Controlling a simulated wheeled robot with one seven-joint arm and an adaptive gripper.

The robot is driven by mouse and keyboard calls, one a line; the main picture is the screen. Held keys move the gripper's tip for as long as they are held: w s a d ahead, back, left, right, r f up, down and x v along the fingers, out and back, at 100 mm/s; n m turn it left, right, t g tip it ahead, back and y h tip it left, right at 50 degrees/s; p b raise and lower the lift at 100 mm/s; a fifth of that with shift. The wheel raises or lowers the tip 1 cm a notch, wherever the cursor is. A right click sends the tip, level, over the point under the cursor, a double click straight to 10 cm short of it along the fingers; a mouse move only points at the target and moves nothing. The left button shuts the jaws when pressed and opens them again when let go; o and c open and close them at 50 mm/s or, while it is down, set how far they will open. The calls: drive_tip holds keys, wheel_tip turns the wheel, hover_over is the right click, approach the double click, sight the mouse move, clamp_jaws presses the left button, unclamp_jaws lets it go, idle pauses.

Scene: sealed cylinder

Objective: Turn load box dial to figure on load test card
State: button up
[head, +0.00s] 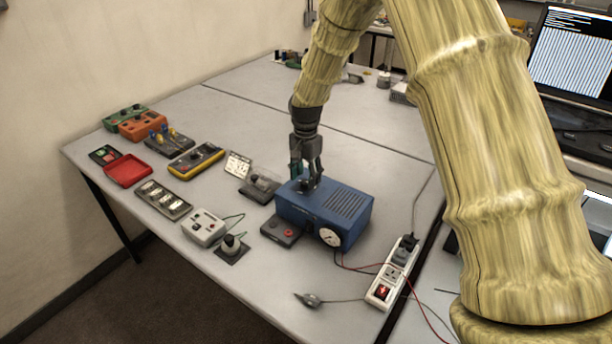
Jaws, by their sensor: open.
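A blue box (345,205) with a slotted top stands on the table in the head view, likely the load box. A round white meter (330,237) is on its front face. My gripper (307,182) points down at the left part of the box top, its fingers apart around or just above a small dark part there, which may be the dial. The fingers hide most of it, and I cannot tell whether they touch it. A white printed card (238,165) stands tilted left of the box, possibly the load test card; its figures are too small to read.
A dark unit with a red button (279,231) sits close to the box's front left. A white power strip (392,273) and loose wires lie at the right. A grey-white box (204,227) and several instruments line the left. The table behind is mostly clear.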

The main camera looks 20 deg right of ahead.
drive_tip(key=shift+w+f, duration=0.75)
drive_tip(key=shift+f, duration=0.35)
drive_tip(key=shift+s+p, duration=0.3)
drive_tip(key=shift+s, duration=0.05)
drive_tip(key=shift+s+r, duration=0.4)
drive_tip(key=shift+s, duration=0.4)
drive_tip(key=shift+w+f, duration=0.55)
drive_tip(key=shift+w, duration=0.15)
drive_tip(key=c, duration=0.7)
drive_tip(key=shift+c, duration=1.3)
drive_tip(key=shift+s+r, duration=0.1)
drive_tip(key=shift+r, duration=0.05)
drive_tip(key=shift+c, duration=0.3)
